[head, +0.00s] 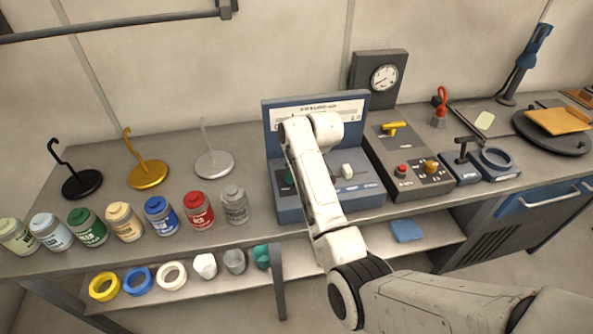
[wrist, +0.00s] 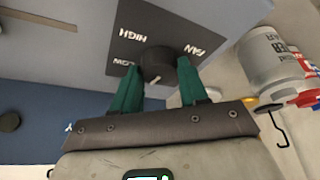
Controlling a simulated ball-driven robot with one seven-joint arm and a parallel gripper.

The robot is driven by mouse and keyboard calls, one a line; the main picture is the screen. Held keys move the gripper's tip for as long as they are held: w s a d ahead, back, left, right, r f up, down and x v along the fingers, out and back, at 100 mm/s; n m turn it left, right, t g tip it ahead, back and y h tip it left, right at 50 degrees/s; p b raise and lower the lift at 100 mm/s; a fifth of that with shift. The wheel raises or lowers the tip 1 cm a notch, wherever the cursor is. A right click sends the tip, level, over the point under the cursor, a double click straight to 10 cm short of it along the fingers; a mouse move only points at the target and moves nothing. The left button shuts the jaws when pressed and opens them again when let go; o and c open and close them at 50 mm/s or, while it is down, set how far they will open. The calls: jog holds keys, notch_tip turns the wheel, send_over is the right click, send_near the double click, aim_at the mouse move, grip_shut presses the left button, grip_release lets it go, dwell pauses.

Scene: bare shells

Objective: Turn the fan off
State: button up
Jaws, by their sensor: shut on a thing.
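The fan knob (wrist: 157,60) is a round black dial with a white mark, on a dark plate (wrist: 125,48) lettered FAN, HIGH and LOW, upside down in the wrist view. The white mark points down in that view; which setting it stands at I cannot tell. My gripper (wrist: 160,68) has its two green fingers on either side of the knob, shut on it.
Several paint jars (head: 158,217) line the bench front at left, the grey one (head: 234,205) close beside the panel. Hook stands (head: 147,172) are behind them. A dark control box (head: 408,165) adjoins the right side.

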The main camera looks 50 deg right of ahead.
jog(key=shift+n+y, duration=0.4)
jog(key=shift+n, duration=0.6)
jog(key=shift+w, duration=0.1)
jog(key=o, duration=1)
jog(key=shift+o, duration=0.2)
jog(key=b+v, duration=0.1)
jog(key=v, duration=1)
jog(key=shift+b, duration=0.35)
jog(key=shift+d+f, duration=0.15)
